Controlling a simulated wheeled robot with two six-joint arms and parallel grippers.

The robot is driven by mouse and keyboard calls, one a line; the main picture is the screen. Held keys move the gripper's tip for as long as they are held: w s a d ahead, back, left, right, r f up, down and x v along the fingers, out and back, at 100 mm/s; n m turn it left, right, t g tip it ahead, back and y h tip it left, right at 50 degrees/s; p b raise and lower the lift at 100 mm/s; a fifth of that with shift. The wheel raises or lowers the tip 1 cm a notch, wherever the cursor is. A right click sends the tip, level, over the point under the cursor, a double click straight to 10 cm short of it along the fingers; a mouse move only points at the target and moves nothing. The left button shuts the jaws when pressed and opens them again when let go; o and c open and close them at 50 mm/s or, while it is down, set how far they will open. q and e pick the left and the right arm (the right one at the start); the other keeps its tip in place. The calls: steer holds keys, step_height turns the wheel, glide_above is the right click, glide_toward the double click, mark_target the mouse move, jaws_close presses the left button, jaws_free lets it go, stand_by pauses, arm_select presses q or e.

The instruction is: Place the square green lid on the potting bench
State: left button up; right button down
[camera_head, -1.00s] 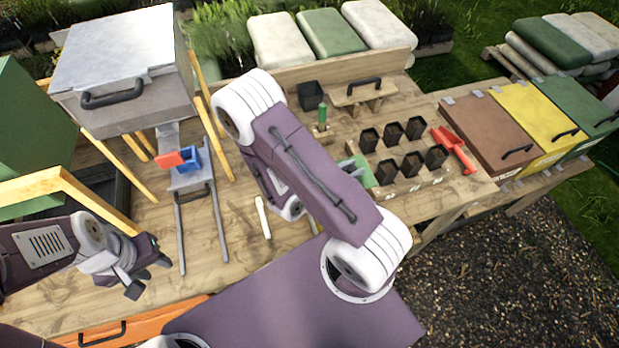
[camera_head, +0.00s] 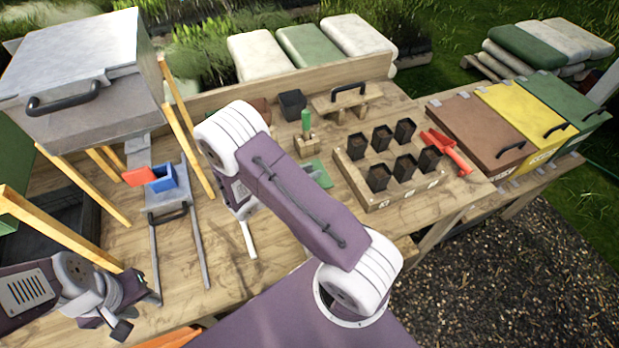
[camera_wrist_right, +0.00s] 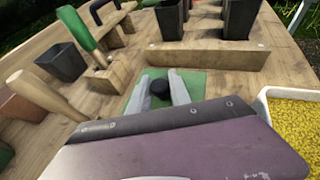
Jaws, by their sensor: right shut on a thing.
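The square green lid (camera_wrist_right: 192,82) with its dark round knob (camera_wrist_right: 159,87) is between the fingers of my right gripper (camera_wrist_right: 160,90) in the right wrist view. The gripper is shut on it. In the head view part of the green lid (camera_head: 318,173) shows just right of my right arm, left of the pot tray; the arm hides the rest and the gripper. I cannot tell whether the lid touches the potting bench (camera_head: 240,285). My left gripper (camera_head: 133,313) hangs at the lower left, its fingers apart and empty.
A wooden tray (camera_head: 372,205) of black pots stands right of the lid, with a red trowel (camera_head: 450,153) beyond. A green-handled tool (camera_head: 306,122) and a black pot (camera_head: 292,104) stand behind. A container of yellow grains (camera_wrist_right: 295,120) is close at right in the wrist view.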

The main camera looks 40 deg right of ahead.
step_height(320, 180, down, 3)
steer(key=shift+w+d+f, duration=0.1)
steer(key=shift+w+f, duration=0.05)
steer(key=shift+f, duration=0.1)
steer(key=c, duration=1.2)
jaws_free()
steer(key=shift+r, duration=0.2)
steer(key=shift+a, duration=0.35)
steer(key=b+v, duration=0.1)
steer(key=v, duration=1)
steer(key=shift+a+r, duration=0.15)
steer(key=shift+r, duration=0.05)
